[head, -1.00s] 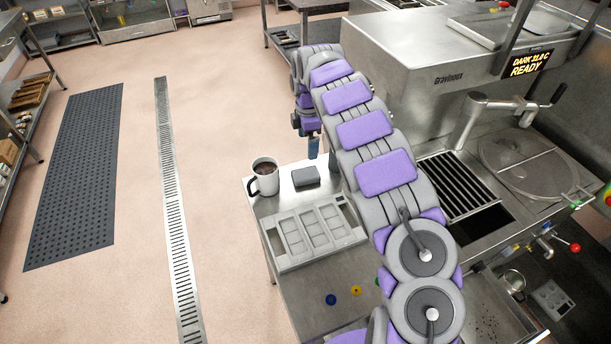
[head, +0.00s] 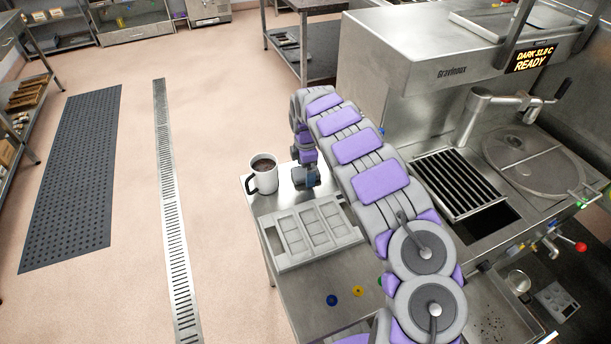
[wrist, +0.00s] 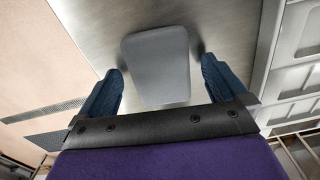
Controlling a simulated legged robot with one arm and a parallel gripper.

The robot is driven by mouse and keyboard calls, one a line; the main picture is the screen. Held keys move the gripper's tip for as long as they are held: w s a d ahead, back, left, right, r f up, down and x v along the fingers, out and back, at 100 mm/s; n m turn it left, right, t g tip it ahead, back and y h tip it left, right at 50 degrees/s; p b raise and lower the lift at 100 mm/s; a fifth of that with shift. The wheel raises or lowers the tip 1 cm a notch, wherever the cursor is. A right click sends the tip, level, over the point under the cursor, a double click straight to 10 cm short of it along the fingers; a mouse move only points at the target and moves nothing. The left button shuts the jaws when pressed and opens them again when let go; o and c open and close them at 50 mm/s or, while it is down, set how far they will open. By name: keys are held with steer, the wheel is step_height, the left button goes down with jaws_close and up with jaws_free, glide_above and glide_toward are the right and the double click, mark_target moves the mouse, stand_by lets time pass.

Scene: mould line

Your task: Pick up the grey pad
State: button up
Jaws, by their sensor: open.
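The grey pad (wrist: 158,65) lies flat on the steel table, ahead of and between my two blue fingers in the wrist view. My gripper (wrist: 160,85) is open, with a finger towards each side of the pad and no contact visible. In the head view, my gripper (head: 309,180) points down at the grey pad (head: 300,178), which it partly covers. The exact height of the fingertips above the table is hard to tell.
A white mug (head: 265,178) with dark liquid stands just left of the pad. A grey mould tray (head: 314,232) lies in front of it. The Gravinoux machine (head: 450,75) stands to the right. Small coloured discs (head: 358,291) lie on the front of the table.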

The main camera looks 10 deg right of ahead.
steer(key=c, duration=1.1)
steer(key=shift+r, duration=0.1)
steer(key=shift+r+p, duration=0.7)
steer(key=shift+r, duration=1.3)
steer(key=shift+s+f, duration=0.2)
steer(key=shift+s, duration=0.35)
steer(key=s, duration=0.5)
steer(key=s+d+r+p, duration=0.1)
steer(key=s, duration=0.3)
steer(key=s+d+p, duration=0.1)
steer(key=s, duration=0.4)
steer(key=shift+s+d+r, duration=0.15)
steer(key=shift+s+d, duration=0.1)
steer(key=shift+s, duration=0.1)
